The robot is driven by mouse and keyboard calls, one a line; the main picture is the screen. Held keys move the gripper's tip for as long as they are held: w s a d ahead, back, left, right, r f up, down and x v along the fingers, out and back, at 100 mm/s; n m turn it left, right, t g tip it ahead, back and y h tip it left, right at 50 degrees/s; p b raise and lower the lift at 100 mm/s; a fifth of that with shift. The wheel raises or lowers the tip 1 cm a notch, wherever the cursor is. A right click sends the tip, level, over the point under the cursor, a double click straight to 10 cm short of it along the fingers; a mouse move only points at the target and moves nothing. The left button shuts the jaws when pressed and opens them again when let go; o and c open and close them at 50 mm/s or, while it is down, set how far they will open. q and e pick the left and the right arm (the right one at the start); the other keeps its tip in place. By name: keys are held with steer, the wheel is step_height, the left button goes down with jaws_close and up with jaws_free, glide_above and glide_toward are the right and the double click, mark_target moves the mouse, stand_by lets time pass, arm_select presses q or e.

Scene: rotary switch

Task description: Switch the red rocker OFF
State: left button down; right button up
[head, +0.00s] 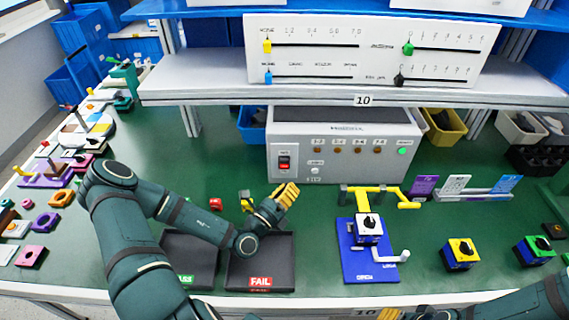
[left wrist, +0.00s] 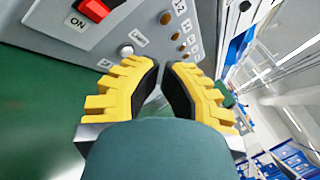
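The red rocker (head: 284,162) sits in a black frame at the left of the grey box's (head: 345,143) front panel. In the left wrist view the red rocker (left wrist: 99,8) is at the top left, partly cut off, beside a label reading ON. My left gripper (head: 293,187) is in front of the panel, below the rocker and apart from it. In the left wrist view its yellow fingers (left wrist: 160,66) lean together at the tips with only a narrow gap, holding nothing. My right gripper (head: 390,314) barely shows at the bottom edge.
A white button (head: 315,170) and several amber lamps are right of the rocker. A shelf (head: 360,82) overhangs the box. Black trays (head: 284,273) lie below my left forearm. A blue-based crank device (head: 368,265) stands to the right.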

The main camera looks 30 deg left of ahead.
mark_target(284, 164)
arm_select(q)
steer(key=shift+w+a+r, duration=0.15)
steer(key=shift+w+a, duration=0.4)
steer(key=shift+w, duration=0.35)
steer(key=shift+w+a+r, duration=0.1)
steer(key=shift+w+a, duration=0.45)
steer(key=shift+w, duration=0.35)
steer(key=shift+w+a+r, duration=0.15)
steer(key=shift+w+a, duration=0.4)
steer(key=shift+w, duration=0.35)
steer(key=shift+w+r, duration=0.1)
steer(key=shift+w+a+p, duration=0.2)
steer(key=shift+w+p, duration=0.05)
steer(key=shift+p, duration=0.15)
steer(key=shift+w+a, duration=0.2)
steer(key=shift+w, duration=0.05)
stand_by(0.3)
